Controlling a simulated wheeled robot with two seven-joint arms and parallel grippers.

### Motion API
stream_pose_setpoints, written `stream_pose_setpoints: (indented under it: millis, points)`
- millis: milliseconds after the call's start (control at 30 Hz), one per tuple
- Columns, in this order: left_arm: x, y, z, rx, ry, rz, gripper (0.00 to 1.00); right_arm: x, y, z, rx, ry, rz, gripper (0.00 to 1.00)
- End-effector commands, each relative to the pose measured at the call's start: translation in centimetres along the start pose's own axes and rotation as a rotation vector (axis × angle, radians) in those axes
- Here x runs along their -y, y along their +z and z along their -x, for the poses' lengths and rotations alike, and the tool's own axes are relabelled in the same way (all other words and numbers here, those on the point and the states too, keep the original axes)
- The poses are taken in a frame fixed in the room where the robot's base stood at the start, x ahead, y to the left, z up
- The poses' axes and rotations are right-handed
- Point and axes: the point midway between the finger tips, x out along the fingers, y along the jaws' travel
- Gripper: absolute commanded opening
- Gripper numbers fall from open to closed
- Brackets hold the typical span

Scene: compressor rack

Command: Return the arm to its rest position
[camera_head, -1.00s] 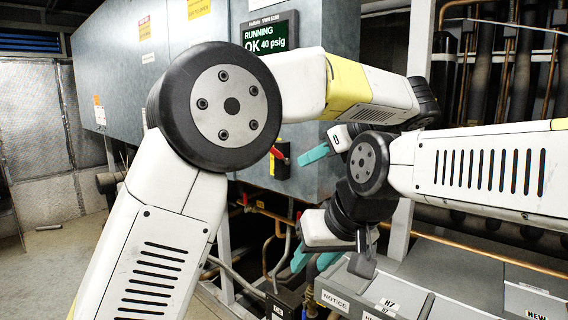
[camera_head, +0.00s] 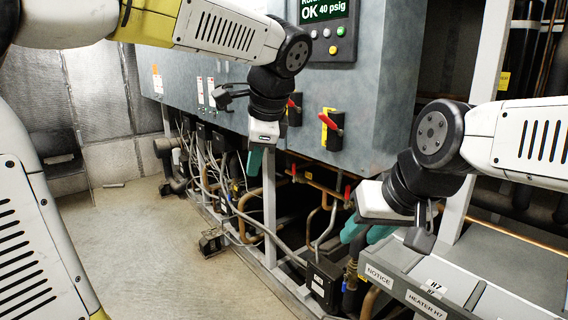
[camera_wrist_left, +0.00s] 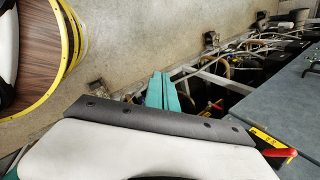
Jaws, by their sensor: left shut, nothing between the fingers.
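My left gripper (camera_head: 255,162) hangs in front of the blue-grey cabinet in the head view, teal fingers pointing down. In the left wrist view its teal fingers (camera_wrist_left: 165,91) lie together, shut and empty. My left arm comes in from the upper left, with its forearm across the top. My right gripper (camera_head: 367,235) is lower right of the left one, near the grey labelled boxes. Its teal fingers are partly covered by its own body, and their gap is unclear. The two grippers are apart.
The cabinet (camera_head: 385,75) carries a display (camera_head: 325,10) and red-handled switches (camera_head: 333,130). Pipes and cables run below it, around a black box (camera_head: 324,284). Grey boxes with a NOTICE label (camera_head: 379,275) stand at lower right. The floor (camera_head: 165,255) at left is open.

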Motion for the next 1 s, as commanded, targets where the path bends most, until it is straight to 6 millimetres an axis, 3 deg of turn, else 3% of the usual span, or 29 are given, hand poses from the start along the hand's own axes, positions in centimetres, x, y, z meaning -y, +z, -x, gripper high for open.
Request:
stream_pose_setpoints:
  millis: [33, 200, 333, 500, 667, 1000]
  points:
    - [-1.7, 2.5, -0.6, -0.048, 0.026, 0.152, 0.00, 0.0, 0.0, 0.0, 0.000, 0.000, 0.000, 0.36]
    - [-7.6, 6.8, -2.4, -0.214, 0.114, 0.682, 0.00, 0.0, 0.0, 0.0, 0.000, 0.000, 0.000, 0.36]
    - [-11.3, 8.3, -3.4, -0.320, 0.167, 1.055, 0.00, 0.0, 0.0, 0.0, 0.000, 0.000, 0.000, 0.36]
    - [-13.9, 9.0, -4.2, -0.408, 0.208, 1.368, 0.00, 0.0, 0.0, 0.0, 0.000, 0.000, 0.000, 0.36]
    - [-14.6, 9.1, -4.4, -0.435, 0.221, 1.462, 0.00, 0.0, 0.0, 0.0, 0.000, 0.000, 0.000, 0.36]
    - [-14.5, 9.0, -4.4, -0.435, 0.222, 1.460, 0.00, 0.0, 0.0, 0.0, 0.000, 0.000, 0.000, 0.36]
